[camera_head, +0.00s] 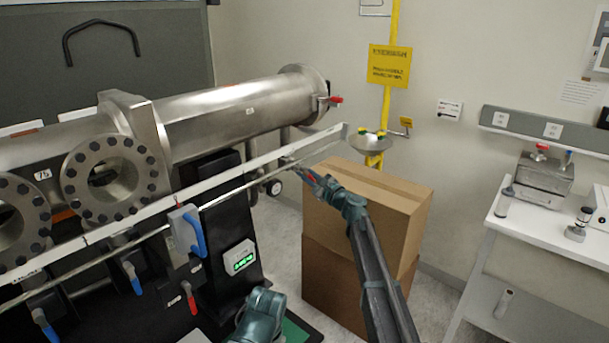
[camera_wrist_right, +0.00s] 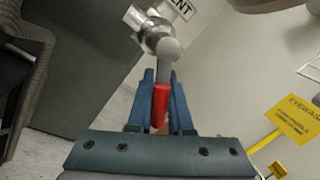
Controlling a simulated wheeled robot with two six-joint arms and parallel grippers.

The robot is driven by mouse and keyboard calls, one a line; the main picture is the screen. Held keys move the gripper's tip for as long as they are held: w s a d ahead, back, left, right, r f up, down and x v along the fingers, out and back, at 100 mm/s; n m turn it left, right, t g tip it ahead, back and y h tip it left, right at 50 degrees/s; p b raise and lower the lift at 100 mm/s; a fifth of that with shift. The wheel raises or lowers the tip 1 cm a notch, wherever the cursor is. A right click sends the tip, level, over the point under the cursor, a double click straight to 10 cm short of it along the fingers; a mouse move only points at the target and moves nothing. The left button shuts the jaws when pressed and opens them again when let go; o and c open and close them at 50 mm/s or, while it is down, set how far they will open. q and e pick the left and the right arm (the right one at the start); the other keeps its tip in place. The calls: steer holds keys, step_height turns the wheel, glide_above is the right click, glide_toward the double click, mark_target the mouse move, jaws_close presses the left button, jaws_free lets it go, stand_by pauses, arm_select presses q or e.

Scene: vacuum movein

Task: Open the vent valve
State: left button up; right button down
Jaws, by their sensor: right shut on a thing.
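The vent valve (camera_wrist_right: 160,38) is a silvery metal fitting with a lever that ends in a red grip (camera_wrist_right: 160,105). Part of a label ending in "NT" shows behind it in the right wrist view. My right gripper (camera_wrist_right: 160,78) is shut on the red grip, with its blue fingers on either side. In the head view my right gripper (camera_head: 308,172) is at the end of the thin pipe below the white rail, where the valve is small and partly hidden.
A large steel vessel (camera_head: 235,115) runs along the left behind a white rail (camera_head: 250,165). Blue-handled (camera_head: 194,232) and red-handled (camera_head: 190,298) valves sit lower left. Stacked cardboard boxes (camera_head: 400,215) stand beside my right arm. An eyewash basin (camera_head: 371,144) is behind them.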

steer(key=c, duration=0.8)
jaws_free()
steer(key=shift+c, duration=0.2)
arm_select(q)
steer(key=shift+f+b, duration=0.8)
arm_select(e)
steer(key=v, duration=1.3)
steer(key=shift+s+d, duration=0.2)
steer(key=shift+s, duration=0.15)
